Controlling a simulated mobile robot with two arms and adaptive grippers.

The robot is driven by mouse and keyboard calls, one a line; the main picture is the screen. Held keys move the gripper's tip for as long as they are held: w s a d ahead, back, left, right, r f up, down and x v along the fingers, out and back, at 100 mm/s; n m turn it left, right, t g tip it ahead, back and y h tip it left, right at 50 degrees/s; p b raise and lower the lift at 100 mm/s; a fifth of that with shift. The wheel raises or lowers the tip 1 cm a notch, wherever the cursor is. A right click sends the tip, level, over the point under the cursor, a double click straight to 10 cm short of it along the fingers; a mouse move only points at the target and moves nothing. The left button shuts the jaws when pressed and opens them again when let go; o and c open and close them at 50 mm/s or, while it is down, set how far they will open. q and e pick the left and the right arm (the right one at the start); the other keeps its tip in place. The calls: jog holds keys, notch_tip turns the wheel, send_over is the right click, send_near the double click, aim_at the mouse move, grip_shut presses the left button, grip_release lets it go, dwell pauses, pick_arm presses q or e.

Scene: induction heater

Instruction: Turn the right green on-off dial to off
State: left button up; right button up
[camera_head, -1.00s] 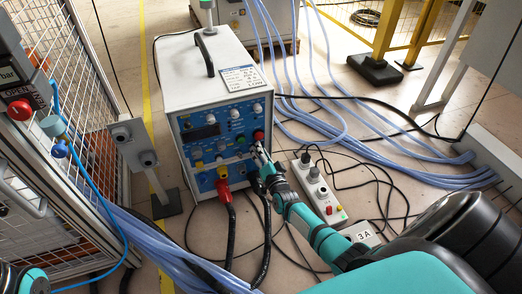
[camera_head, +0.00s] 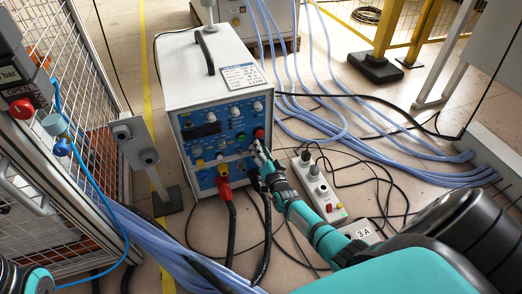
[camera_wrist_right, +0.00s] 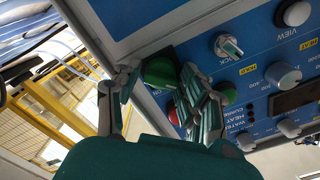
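The blue control panel (camera_head: 205,150) is on the front of a white heater box. In the right wrist view, a green dial (camera_wrist_right: 158,72) sits between the two fingers of my right gripper (camera_wrist_right: 160,78). The fingers are apart, one on each side of it; I cannot tell whether either touches it. A second green round part (camera_wrist_right: 228,92) shows partly behind the right-hand finger. In the head view my right gripper (camera_head: 259,152) is at the panel's right edge, below a red button (camera_head: 259,133), and hides the dial there.
A red connector (camera_head: 224,188) with thick black cables hangs at the panel's lower edge. A power strip (camera_head: 318,185) lies on the floor right of my gripper. Blue hoses (camera_head: 380,160) cross the floor. A mesh fence (camera_head: 95,90) and grey post (camera_head: 137,142) stand left.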

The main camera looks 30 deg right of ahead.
jog(key=v, duration=1.2)
jog(key=shift+a+r, duration=0.1)
jog(key=shift+r, duration=0.05)
